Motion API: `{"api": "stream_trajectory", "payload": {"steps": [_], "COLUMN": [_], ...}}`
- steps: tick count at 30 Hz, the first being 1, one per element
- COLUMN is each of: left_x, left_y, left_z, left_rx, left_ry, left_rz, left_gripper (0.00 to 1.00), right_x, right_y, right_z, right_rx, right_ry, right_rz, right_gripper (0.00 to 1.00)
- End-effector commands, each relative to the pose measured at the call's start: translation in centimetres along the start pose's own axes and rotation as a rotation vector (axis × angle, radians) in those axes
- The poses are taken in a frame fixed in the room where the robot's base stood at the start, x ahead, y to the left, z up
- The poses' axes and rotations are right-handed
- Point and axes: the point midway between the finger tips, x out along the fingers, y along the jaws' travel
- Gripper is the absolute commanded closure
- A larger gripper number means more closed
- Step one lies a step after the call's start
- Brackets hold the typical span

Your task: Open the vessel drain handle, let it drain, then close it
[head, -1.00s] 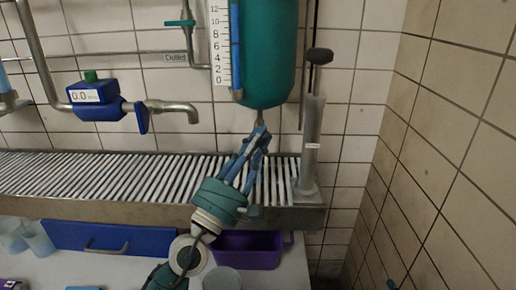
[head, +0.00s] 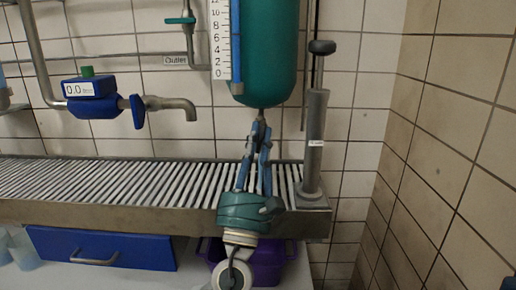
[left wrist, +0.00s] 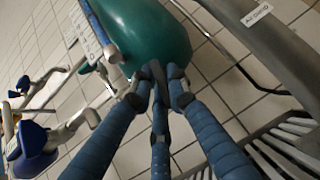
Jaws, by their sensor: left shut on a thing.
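The green vessel (head: 265,50) hangs on the tiled wall, with a scale and blue level tube on its left. It also shows in the left wrist view (left wrist: 150,30). My left gripper (head: 259,127) points up from below, with its fingertips closed together at the drain under the vessel's bottom. In the left wrist view the fingertips (left wrist: 158,76) meet just below the vessel. They are shut on the vessel drain handle, which is mostly hidden between them. I cannot tell its angle, and no flowing liquid shows. My right gripper is not in view.
A slatted drain grate (head: 110,182) runs below the vessel. A grey cylinder with a black knob (head: 314,140) stands right of the gripper. A blue meter reading 0.0 (head: 93,97) and a spout (head: 170,106) are at left. A purple bin (head: 275,262) sits beneath.

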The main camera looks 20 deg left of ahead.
Motion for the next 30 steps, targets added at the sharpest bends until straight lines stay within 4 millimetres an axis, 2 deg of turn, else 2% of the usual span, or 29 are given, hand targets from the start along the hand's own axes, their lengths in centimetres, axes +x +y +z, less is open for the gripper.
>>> {"api": "stream_trajectory", "payload": {"steps": [1, 12, 30], "left_x": [-0.4, -0.4, -0.2], "left_y": [-0.3, -0.3, -0.2], "left_z": [-0.4, -0.4, -0.3], "left_rx": [-0.018, -0.130, -0.163], "left_ry": [0.004, 0.004, 0.006], "left_rz": [0.013, 0.124, 0.158], "left_gripper": [1.00, 1.00, 1.00], "right_x": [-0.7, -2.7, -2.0], "right_y": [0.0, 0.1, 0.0], "right_z": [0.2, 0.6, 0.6], "right_rx": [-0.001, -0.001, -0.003], "right_ry": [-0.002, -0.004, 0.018], "right_rz": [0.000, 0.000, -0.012], "right_gripper": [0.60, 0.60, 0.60]}}
